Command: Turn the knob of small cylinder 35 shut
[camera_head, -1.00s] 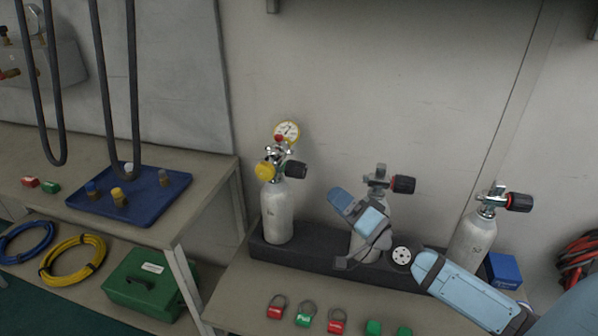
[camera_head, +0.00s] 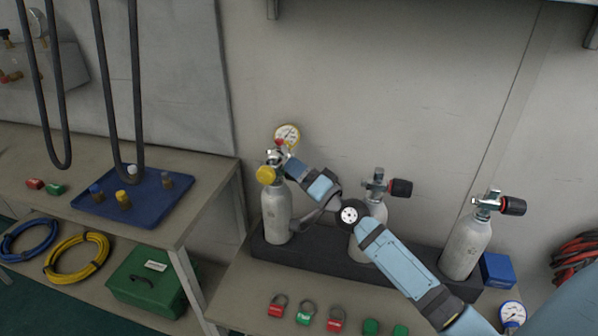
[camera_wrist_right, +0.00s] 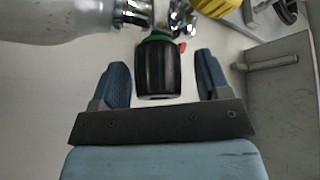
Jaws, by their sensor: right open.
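Three small grey cylinders with valves stand in a dark rack; I cannot read their numbers. The left cylinder (camera_head: 277,212) has a yellow cap (camera_head: 266,175) and a gauge at its valve. My right gripper (camera_head: 295,168) is at this cylinder's valve and hides its knob in the head view. In the right wrist view the black ribbed knob (camera_wrist_right: 158,68), with a green ring at its base, sits between the open fingers of my right gripper (camera_wrist_right: 162,72). Gaps show on both sides of the knob. My left gripper is not in view.
The middle cylinder (camera_head: 375,212) and right cylinder (camera_head: 465,245) have black knobs with red rings. The dark rack (camera_head: 330,262) holds them. Red and green tags (camera_head: 305,312) lie in front. A gauge (camera_head: 287,135) stands behind the left valve. A blue box (camera_head: 499,270) is at right.

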